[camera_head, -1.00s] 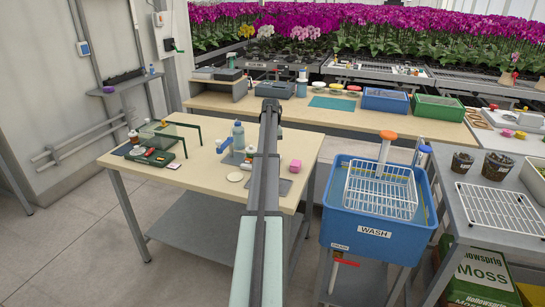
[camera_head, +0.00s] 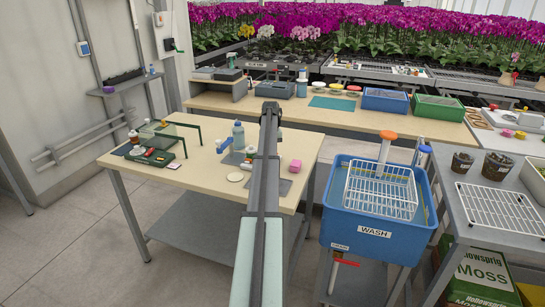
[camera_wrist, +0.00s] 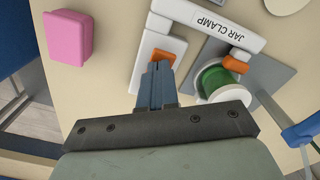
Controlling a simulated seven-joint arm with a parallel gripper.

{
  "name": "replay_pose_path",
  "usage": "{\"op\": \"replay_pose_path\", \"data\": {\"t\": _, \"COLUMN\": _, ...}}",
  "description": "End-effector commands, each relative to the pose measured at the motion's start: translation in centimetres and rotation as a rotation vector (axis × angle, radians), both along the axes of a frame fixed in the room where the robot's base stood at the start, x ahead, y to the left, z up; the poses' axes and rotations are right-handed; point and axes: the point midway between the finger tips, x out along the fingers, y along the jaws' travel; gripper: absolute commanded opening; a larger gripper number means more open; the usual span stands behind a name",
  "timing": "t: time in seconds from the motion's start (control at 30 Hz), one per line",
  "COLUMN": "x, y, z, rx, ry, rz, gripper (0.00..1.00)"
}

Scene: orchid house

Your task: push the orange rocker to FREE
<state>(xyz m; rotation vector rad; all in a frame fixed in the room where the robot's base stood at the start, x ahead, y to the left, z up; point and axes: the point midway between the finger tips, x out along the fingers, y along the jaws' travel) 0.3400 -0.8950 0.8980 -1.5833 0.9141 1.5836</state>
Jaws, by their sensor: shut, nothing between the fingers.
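The jar clamp (camera_wrist: 205,22) is a white frame lettered JAR CLAMP, seen upside down in the wrist view. The orange rocker (camera_wrist: 164,57) sits on its white base, partly hidden behind my fingers. My gripper (camera_wrist: 157,70) is shut and empty, its tips at the near edge of the rocker; I cannot tell whether they touch it. A jar with a green band (camera_wrist: 214,83) stands at the clamp's right, next to an orange clamp part (camera_wrist: 236,64). No FREE marking is readable. In the head view my arm hides most of the clamp.
A pink box (camera_wrist: 68,37) stands left of the clamp. A blue-handled tool (camera_wrist: 300,132) is at the right. In the head view a bottle (camera_head: 238,135) stands on the wooden bench (camera_head: 215,190), with the blue WASH tub (camera_head: 375,229) right of it.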

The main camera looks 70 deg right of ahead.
Motion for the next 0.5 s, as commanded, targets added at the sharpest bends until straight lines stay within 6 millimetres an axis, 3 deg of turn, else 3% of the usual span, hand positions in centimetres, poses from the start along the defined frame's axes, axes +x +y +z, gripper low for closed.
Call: {"op": "replay_pose_path", "data": {"t": 0.5, "x": -0.01, "y": 0.0, "z": -0.64, "rx": -0.001, "ry": 0.0, "rz": 0.0, "gripper": 0.0}}
